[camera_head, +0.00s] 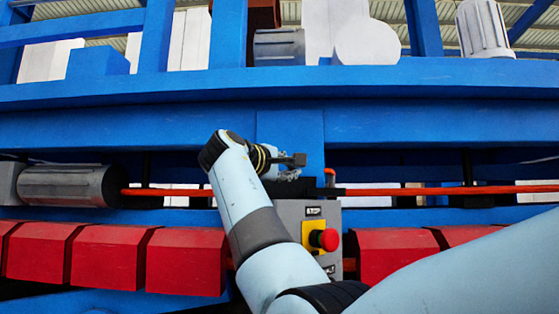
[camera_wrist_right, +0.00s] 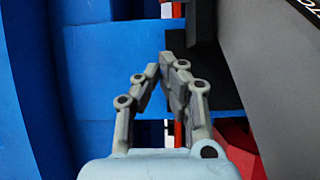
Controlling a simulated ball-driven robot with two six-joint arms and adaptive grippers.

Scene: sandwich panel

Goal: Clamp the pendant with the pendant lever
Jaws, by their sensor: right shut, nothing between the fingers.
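The pendant (camera_head: 291,212) is a grey box with a black label and a red stop button (camera_head: 325,239) on yellow, partly hidden by my right arm. In the right wrist view its grey side (camera_wrist_right: 255,75) fills the right. A small orange-red bent piece (camera_head: 330,173), perhaps the pendant lever, stands above the box by a dark bar. A red-orange piece (camera_wrist_right: 172,9) also shows beyond the fingertips in the wrist view; I cannot tell if it is the same. My right gripper (camera_head: 298,160) is shut and empty, above and left of the box's top. It also shows in the wrist view (camera_wrist_right: 165,68).
A blue steel frame (camera_head: 420,125) runs behind everything. An orange rod (camera_head: 430,190) crosses it, with a grey motor (camera_head: 72,186) at left. Red blocks (camera_head: 185,262) line the lower front. A black plate (camera_wrist_right: 215,78) lies just right of my fingers in the wrist view.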

